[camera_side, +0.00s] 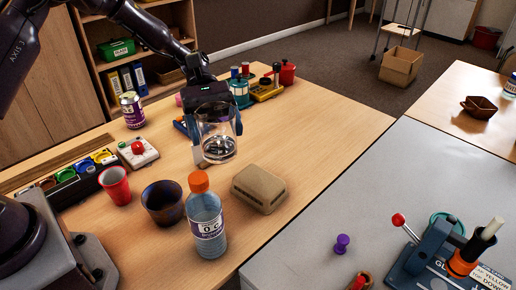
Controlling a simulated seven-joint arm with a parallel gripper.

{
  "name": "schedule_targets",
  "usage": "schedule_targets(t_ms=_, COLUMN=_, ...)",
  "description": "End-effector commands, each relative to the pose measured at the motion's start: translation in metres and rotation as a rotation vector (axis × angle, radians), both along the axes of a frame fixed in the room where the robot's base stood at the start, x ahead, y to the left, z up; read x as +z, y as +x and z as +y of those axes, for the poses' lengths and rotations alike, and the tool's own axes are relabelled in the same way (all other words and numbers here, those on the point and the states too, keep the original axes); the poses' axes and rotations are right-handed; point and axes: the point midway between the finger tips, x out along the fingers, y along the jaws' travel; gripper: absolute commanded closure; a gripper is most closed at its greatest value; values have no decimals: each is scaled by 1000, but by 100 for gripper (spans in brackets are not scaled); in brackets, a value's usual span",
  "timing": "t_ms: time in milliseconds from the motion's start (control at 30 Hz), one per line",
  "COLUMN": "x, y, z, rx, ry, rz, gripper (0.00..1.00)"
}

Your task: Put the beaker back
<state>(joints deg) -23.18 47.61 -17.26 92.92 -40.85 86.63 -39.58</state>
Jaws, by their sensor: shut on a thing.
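The beaker (219,148) is a clear, glass-like vessel near the middle of the side view. It looks upright, with something dark and shiny showing at its bottom. My gripper (222,122) comes down from above and behind, with its dark fingers around the beaker's upper part. It is shut on the beaker. I cannot tell whether the beaker's base touches the wooden table (330,120) or is held just above it. The gripper body hides part of what lies behind it.
A tan block (259,188), an orange-capped bottle (207,222), a dark cup (163,203) and a red cup (116,186) stand in front. A button box (139,153) and a can (132,110) are left. Coloured items (265,88) crowd behind. The table's right side is clear.

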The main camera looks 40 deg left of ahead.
Motion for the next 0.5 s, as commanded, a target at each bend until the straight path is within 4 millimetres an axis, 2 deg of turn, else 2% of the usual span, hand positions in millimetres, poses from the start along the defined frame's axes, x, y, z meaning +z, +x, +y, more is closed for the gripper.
schedule_targets(t_ms=67, x=8, y=0, z=0, rx=-2, ry=0, rz=0, gripper=55)
schedule_targets(t_ms=333, x=-14, y=-19, z=3, rx=-172, ry=-2, rz=2, gripper=55)
schedule_targets(t_ms=500, x=-29, y=-34, z=9, rx=-341, ry=-2, rz=2, gripper=55)
